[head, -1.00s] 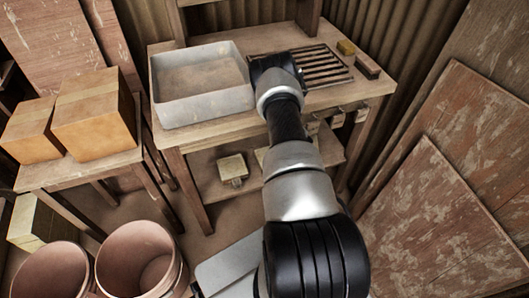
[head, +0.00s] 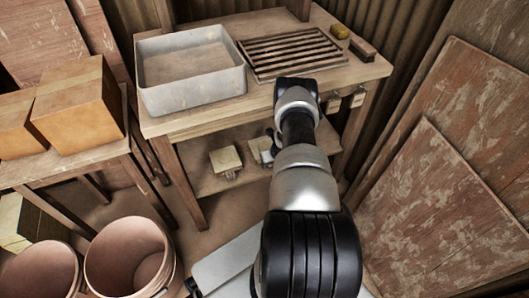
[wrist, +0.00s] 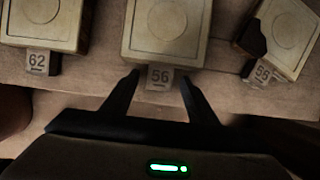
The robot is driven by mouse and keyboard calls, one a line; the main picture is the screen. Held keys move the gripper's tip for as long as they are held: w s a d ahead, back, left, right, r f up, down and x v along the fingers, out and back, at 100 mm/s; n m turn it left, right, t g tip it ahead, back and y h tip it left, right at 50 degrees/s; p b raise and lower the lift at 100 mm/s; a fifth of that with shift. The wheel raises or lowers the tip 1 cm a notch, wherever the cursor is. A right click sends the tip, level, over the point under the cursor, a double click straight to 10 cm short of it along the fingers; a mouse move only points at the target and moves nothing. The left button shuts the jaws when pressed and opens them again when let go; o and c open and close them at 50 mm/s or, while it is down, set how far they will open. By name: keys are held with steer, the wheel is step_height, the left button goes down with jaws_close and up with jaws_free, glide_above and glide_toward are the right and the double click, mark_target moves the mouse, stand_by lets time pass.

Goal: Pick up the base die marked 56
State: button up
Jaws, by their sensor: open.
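In the head view my arm hides most of the gripper, at the lower shelf (head: 207,184). A pale die (head: 261,150) partly shows there beside my arm.
A die marked 62 (wrist: 42,22) lies to the left. The tabletop above the shelf bears a grey tray (head: 190,97) and a slatted rack (head: 293,52).

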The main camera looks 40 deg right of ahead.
jaws_close()
steer(key=shift+w, duration=0.1)
steer(key=shift+r, duration=0.1)
